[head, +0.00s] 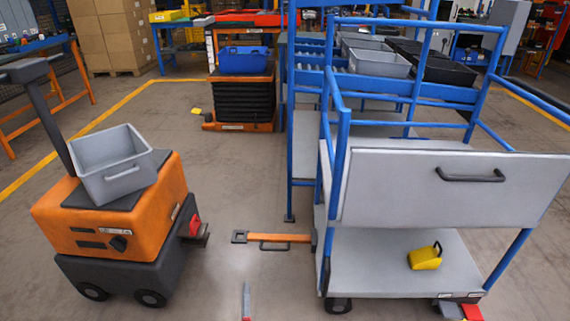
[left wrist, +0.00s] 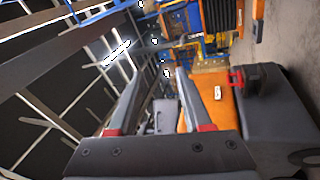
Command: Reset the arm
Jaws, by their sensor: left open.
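My left gripper (head: 246,302) shows at the bottom middle of the head view as a grey finger with a red base, above bare floor. In the left wrist view its two grey fingers (left wrist: 160,76) stand apart with nothing between them. The left arm behind it is out of the head view.
An orange tugger (head: 140,228) carrying a grey bin (head: 112,168) stands left. A blue-framed cart (head: 380,265) with a grey panel and a yellow item (head: 425,257) stands right. An orange tow bar (head: 275,238) reaches from the cart towards the tugger. Floor between them is mostly clear.

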